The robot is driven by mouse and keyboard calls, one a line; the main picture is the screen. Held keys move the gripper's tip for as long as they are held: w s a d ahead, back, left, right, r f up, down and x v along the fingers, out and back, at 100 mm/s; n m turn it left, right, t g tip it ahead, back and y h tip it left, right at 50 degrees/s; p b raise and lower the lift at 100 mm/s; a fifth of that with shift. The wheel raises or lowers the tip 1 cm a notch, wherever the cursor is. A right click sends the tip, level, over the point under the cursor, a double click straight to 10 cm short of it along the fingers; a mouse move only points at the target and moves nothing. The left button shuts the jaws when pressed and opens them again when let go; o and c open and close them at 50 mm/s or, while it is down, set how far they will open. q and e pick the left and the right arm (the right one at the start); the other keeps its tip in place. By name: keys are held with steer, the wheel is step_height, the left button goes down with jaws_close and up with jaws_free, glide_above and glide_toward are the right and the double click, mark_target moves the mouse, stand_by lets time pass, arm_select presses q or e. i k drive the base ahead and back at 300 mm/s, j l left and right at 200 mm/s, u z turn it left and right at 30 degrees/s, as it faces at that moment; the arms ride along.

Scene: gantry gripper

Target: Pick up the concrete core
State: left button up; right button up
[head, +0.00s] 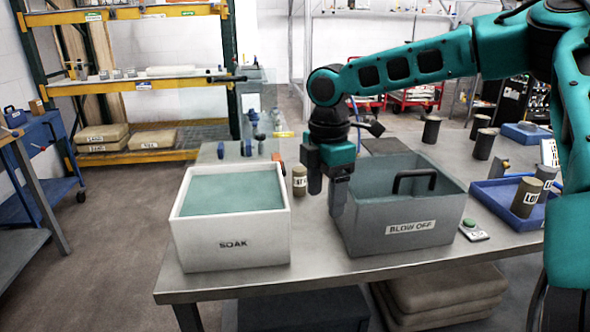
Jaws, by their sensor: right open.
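A tan cylindrical concrete core (299,187) with a white label stands upright on the metal table, between the white SOAK tub and the grey BLOW OFF bin. No contact with the core shows. My left gripper is out of view.
The white SOAK tub (231,246) holds greenish liquid. The grey BLOW OFF bin (388,224) has a black handle. A blue tray (505,216) and a green button box (473,230) are to the right. Several dark cylinders, including one cylinder (431,129), stand farther back.

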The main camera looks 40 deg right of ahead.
mark_target(299, 172)
steer(key=i+l, duration=0.65)
steer(key=i, duration=0.1)
